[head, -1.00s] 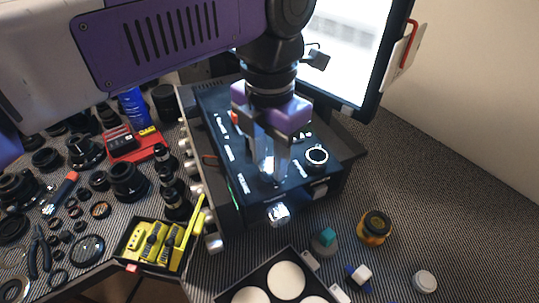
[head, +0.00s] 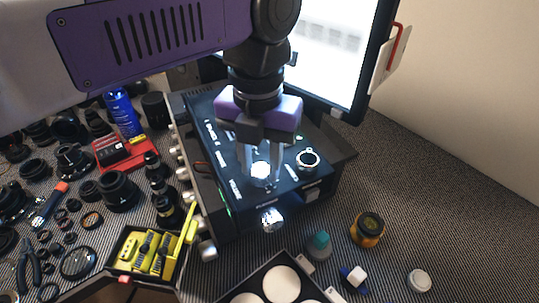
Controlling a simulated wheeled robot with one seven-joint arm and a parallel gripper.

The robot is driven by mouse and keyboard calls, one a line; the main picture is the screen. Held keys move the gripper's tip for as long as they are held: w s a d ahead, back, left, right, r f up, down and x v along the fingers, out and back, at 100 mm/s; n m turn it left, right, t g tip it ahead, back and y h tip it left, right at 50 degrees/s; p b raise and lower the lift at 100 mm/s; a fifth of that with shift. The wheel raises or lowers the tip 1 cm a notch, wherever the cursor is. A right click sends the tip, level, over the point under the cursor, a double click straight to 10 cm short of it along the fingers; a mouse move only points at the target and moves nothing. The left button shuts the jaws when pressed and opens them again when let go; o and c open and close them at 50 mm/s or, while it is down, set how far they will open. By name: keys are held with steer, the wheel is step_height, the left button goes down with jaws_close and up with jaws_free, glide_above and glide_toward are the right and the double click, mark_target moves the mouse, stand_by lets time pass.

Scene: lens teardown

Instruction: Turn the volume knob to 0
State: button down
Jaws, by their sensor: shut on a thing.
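The black device box (head: 222,141) stands in the middle of the head view, with white lettering on its top panel. A brightly lit round knob (head: 261,172) sits on that panel, near small lettering that seems to read "VOLUME". My gripper (head: 261,177) points down over the panel from above. Its two fingers stand on either side of the lit knob and are shut on it. The fingers hide part of the knob, and I cannot read its setting. A second round knob with a pale ring (head: 308,159) is to the right, apart from my fingers.
A monitor (head: 320,50) stands behind the box. A lit clear knob (head: 272,219) is at the box's front. A yellow tool tray (head: 152,248) and several black lenses lie left. A tray with white discs (head: 262,271), an amber jar (head: 368,229) and a white cap (head: 419,281) are in front.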

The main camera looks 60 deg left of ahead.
mark_target(261, 169)
steer(key=c, duration=1)
jaws_free()
steer(key=shift+o, duration=0.2)
steer(key=shift+r, duration=0.1)
step_height(261, 169, up, 8)
steer(key=shift+f, duration=0.15)
